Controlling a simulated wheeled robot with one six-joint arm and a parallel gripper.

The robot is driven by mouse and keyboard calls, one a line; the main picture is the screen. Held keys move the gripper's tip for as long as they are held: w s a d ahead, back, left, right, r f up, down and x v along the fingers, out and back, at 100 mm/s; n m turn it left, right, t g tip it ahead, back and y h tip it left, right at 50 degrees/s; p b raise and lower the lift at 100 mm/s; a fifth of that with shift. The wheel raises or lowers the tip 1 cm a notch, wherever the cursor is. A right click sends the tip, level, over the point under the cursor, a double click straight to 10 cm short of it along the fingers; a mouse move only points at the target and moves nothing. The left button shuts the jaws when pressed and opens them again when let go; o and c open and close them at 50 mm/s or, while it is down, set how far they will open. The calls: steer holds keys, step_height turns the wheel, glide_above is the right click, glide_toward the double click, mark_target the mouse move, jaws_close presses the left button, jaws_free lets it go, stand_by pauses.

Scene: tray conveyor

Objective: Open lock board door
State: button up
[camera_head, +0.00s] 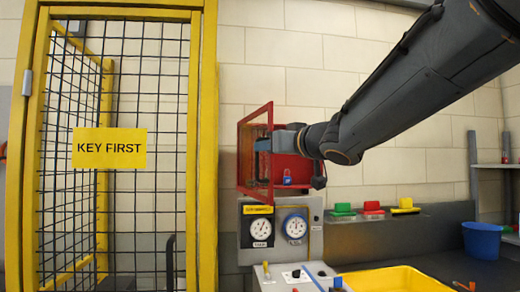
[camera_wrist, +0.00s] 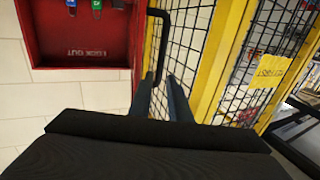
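The lock board is a red box on the wall; its body (camera_head: 293,170) shows behind my arm in the head view. A black bar handle (camera_wrist: 160,45) rises ahead of my fingers. In the head view my gripper (camera_head: 263,145) is at the door, partly hidden by the frame.
A yellow-framed mesh cage with a "KEY FIRST" sign (camera_head: 109,148) stands close on the left. Below the board is a grey panel with two gauges (camera_head: 261,228). A yellow tray (camera_head: 395,279) and a blue bucket (camera_head: 482,240) are at the right.

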steer(key=shift+v, duration=1.2)
steer(key=shift+f, duration=0.1)
steer(key=w+d+f+m+g+h, duration=0.1)
steer(key=d+f+m+h, duration=0.15)
steer(key=d+f, duration=0.45)
steer(key=w+d+f+m+h, duration=0.15)
steer(key=f+h, duration=0.25)
steer(key=f, duration=0.7)
steer(key=s+d+f+m+g+h, duration=0.1)
steer(key=s+d+f+g, duration=0.15)
steer(key=f, duration=0.55)
steer(key=s+d+f+m+g+h, duration=0.1)
steer(key=s+d+f+g+h, duration=0.2)
steer(key=f, duration=0.4)
steer(key=s+d+f+g, duration=0.1)
steer(key=s+f+g, duration=0.3)
steer(key=s+f, duration=0.5)
steer(key=s+d+f+g, duration=0.2)
steer(key=s+f+g, duration=0.2)
steer(key=s+f, duration=0.6)
steer(key=s+y, duration=0.1)
steer(key=s, duration=0.2)
steer(key=shift+s+d, duration=0.2)
steer(key=shift+d, duration=0.1)
